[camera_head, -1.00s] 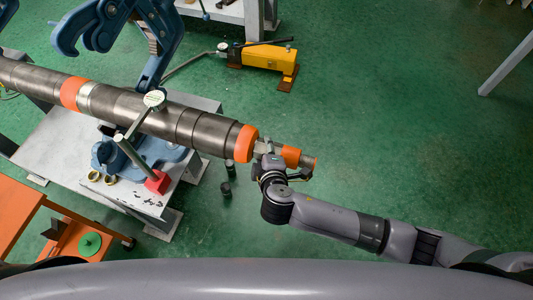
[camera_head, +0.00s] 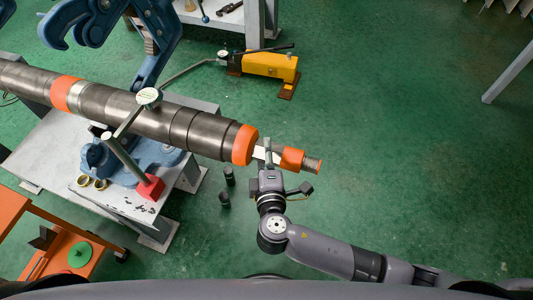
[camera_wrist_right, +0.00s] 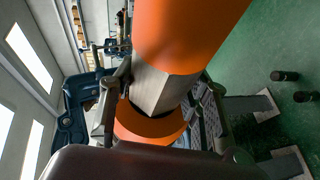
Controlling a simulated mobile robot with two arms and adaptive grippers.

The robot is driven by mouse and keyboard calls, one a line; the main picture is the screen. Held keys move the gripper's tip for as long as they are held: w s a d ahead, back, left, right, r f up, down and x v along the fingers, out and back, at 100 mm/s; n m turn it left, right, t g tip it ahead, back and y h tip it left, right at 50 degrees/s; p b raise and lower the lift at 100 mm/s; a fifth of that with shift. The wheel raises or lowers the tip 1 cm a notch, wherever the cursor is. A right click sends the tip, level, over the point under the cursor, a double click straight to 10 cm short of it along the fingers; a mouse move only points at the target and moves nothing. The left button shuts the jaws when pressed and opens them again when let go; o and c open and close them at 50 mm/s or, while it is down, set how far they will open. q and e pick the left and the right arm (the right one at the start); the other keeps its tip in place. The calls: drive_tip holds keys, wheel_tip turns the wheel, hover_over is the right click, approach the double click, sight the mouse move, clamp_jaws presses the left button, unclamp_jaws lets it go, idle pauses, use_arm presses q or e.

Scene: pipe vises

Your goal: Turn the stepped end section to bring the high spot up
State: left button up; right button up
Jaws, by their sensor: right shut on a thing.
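The long steel pipe (camera_head: 196,130) runs from the upper left to the middle of the head view, with orange bands on it. Its stepped end section has a pale, flat-sided neck (camera_head: 260,152), an orange collar (camera_head: 292,159) and a threaded tip (camera_head: 313,165). My right gripper (camera_head: 268,156) is shut on the neck from the near side, between the orange end band (camera_head: 245,145) and the collar. In the right wrist view the flat-sided neck (camera_wrist_right: 158,88) lies between the fingers. A dial gauge (camera_head: 149,97) is at the pipe's top; its contact is unclear. My left gripper is out of view.
The gauge's post stands on a red base (camera_head: 150,187) on the grey bench (camera_head: 55,150). Blue vise parts (camera_head: 100,20) rise behind the pipe. Two dark cylinders (camera_head: 229,176) stand on the floor. A yellow pump (camera_head: 268,66) is behind.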

drive_tip(key=o, duration=1.2)
drive_tip(key=shift+c, duration=0.2)
drive_tip(key=v, duration=1.2)
drive_tip(key=shift+w, duration=0.1)
